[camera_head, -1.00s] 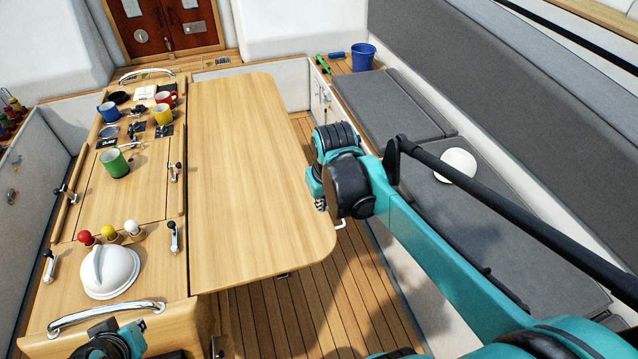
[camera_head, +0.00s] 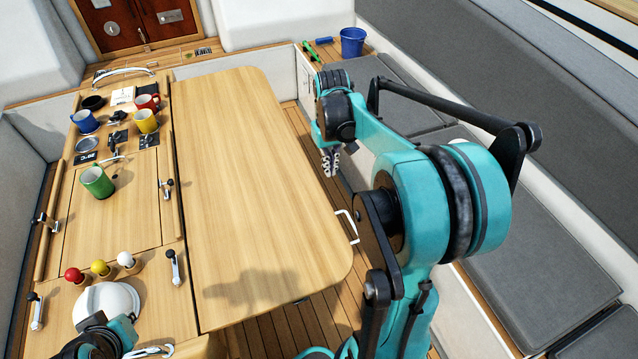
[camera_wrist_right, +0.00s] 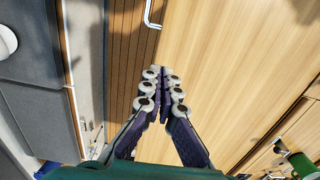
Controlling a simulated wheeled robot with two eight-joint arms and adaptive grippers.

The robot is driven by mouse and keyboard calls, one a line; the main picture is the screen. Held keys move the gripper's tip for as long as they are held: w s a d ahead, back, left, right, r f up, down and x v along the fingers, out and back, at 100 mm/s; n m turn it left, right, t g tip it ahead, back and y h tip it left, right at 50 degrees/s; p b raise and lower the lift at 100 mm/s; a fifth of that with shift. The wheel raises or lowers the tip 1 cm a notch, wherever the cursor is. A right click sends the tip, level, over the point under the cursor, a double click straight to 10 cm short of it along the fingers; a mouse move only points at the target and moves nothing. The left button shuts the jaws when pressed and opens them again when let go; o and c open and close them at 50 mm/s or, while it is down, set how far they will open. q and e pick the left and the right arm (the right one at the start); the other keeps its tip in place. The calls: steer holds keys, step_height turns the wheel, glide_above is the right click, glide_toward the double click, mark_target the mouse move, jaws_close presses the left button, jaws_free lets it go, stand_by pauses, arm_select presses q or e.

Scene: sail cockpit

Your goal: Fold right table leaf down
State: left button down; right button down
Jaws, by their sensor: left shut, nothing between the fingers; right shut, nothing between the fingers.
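The right table leaf (camera_head: 240,170) is a wide light-wood panel lying level beside the table's middle section. A white bar handle (camera_head: 347,225) sticks out from its right edge; the handle also shows at the top of the right wrist view (camera_wrist_right: 152,14). My right gripper (camera_head: 330,164) is shut and empty beside the leaf's right edge, farther back than the handle and apart from it. In the right wrist view its fingertips (camera_wrist_right: 161,75) are together over the leaf's edge line. My left gripper (camera_head: 95,345) is partly cut off at the bottom left, near a white dome.
The table's middle section holds blue, red, yellow and green mugs (camera_head: 97,181), coloured knobs (camera_head: 100,268) and small levers. A grey bench (camera_head: 540,245) runs along the right, with a blue bucket (camera_head: 352,42) at the back. A wooden floor strip separates leaf and bench.

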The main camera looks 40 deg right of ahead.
mark_target(329, 203)
step_height(329, 203, down, 14)
steer(key=b, duration=0.3)
steer(key=shift+d, duration=0.15)
